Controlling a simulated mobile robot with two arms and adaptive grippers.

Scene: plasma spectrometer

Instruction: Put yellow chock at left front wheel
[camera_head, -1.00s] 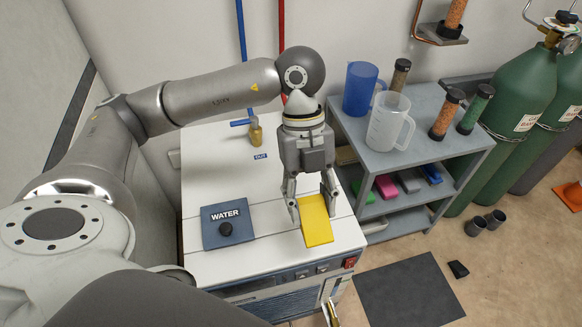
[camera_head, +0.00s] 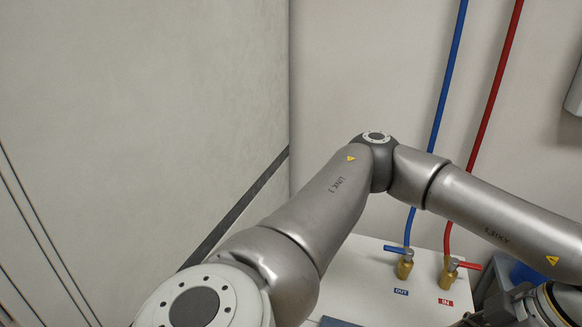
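The yellow chock and the left front wheel are not in this view. My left arm comes in from the bottom and bends over to the right edge. Dark parts at its wrist end, seemingly part of my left gripper (camera_head: 508,306), show at the bottom right corner. Its fingertips are cut off or hidden, so I cannot see whether it is open or holds anything. My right gripper is not in view.
A white worktop (camera_head: 370,272) lies below my arm. On it stand a brass OUT valve (camera_head: 405,266) with a blue handle and an IN valve (camera_head: 449,272) with a red handle. A blue pipe (camera_head: 446,85) and a red pipe (camera_head: 495,85) run up the wall.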

